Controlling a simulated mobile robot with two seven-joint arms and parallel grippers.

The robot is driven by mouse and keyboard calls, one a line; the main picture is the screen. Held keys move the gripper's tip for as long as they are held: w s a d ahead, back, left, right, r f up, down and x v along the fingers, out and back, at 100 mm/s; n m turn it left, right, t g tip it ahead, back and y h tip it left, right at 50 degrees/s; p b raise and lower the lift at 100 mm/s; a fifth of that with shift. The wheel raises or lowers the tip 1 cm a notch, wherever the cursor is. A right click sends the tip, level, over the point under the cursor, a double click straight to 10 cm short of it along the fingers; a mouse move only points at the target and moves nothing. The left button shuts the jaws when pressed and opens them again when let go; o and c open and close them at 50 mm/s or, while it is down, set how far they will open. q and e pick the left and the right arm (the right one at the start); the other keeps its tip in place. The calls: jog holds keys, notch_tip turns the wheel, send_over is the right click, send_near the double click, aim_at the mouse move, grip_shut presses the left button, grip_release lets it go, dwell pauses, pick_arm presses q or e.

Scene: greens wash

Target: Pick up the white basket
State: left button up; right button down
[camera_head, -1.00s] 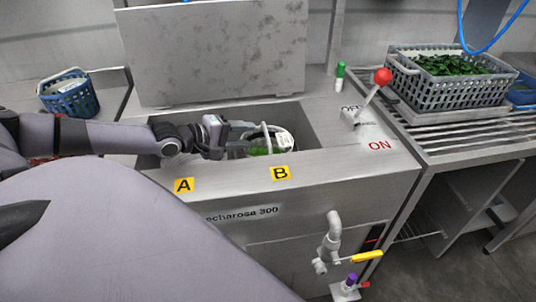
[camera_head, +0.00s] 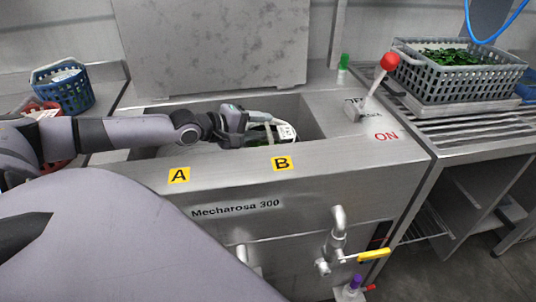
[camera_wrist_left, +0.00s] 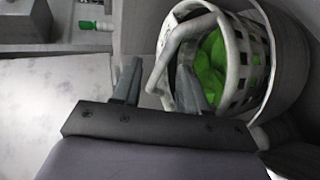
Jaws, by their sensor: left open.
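The white basket (camera_head: 286,131) sits inside the steel wash basin, near label B, partly hidden by my left gripper (camera_head: 250,121). In the left wrist view the white basket (camera_wrist_left: 248,60) shows its slotted wall, a raised handle and bright green contents. There my left gripper (camera_wrist_left: 160,85) is open, with its two fingers apart. The basket's handle passes close to the fingers, and one finger overlaps the basket opening. I cannot tell whether the fingers touch the handle. My right gripper is not in view.
The basin's front wall (camera_head: 225,165) and raised lid (camera_head: 215,50) bound the space. A red-knobbed lever (camera_head: 380,85) stands at the right. A grey crate of greens (camera_head: 455,75) is on the right rack. A blue basket (camera_head: 68,97) and a red basket (camera_head: 52,150) are at the left.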

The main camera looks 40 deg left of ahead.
pick_arm(q)
jog(key=shift+w+d+f, duration=0.15)
jog(key=shift+w, duration=0.25)
